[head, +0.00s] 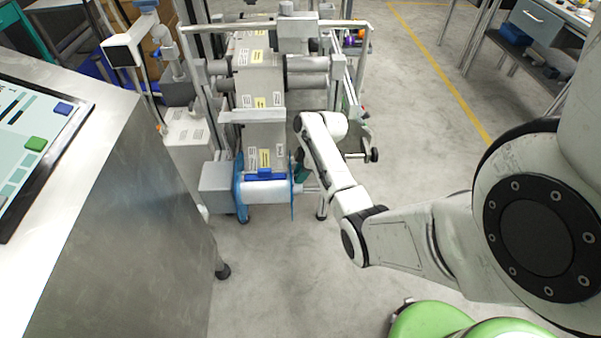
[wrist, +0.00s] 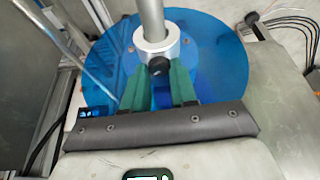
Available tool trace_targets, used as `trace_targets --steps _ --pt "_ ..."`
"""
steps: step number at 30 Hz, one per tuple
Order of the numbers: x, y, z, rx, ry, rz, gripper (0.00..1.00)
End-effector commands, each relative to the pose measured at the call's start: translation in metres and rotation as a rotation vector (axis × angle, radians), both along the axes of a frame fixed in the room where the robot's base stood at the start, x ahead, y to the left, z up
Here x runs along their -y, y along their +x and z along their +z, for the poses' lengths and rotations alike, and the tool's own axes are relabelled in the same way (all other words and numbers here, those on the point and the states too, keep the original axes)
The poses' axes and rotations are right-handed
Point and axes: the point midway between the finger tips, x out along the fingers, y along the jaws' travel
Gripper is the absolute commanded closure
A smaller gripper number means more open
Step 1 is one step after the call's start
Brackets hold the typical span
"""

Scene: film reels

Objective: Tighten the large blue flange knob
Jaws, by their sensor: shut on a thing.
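The large blue flange (wrist: 105,65) is a translucent blue disc on a grey shaft (wrist: 152,18). A light metal collar (wrist: 156,40) sits at its centre, with a small black knob (wrist: 158,64) on the side facing my gripper. My gripper (wrist: 163,72) has its green fingers on either side of the knob and is shut on it. The knob's lower part is hidden between the fingertips. In the head view the flange shows nearly edge-on (head: 292,200) at the right end of a white roll (head: 262,192). My gripper is mostly hidden there behind my wrist.
A second blue flange (head: 239,190) stands at the roll's left end. The grey machine frame (head: 322,75) rises behind. A steel console (head: 120,200) fills the left side. Bare floor (head: 290,290) lies in front, and a workbench (head: 545,30) stands at the far right.

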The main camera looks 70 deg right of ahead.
Motion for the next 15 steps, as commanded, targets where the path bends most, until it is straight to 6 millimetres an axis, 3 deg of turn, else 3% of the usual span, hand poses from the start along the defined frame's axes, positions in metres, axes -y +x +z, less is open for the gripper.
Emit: trace_targets --steps 3,15 --pt "-0.0001 -0.0001 0.0 0.0 0.0 0.0 1.0" --pt "-0.0014 -0.0001 0.0001 0.002 0.001 -0.135 1.0"
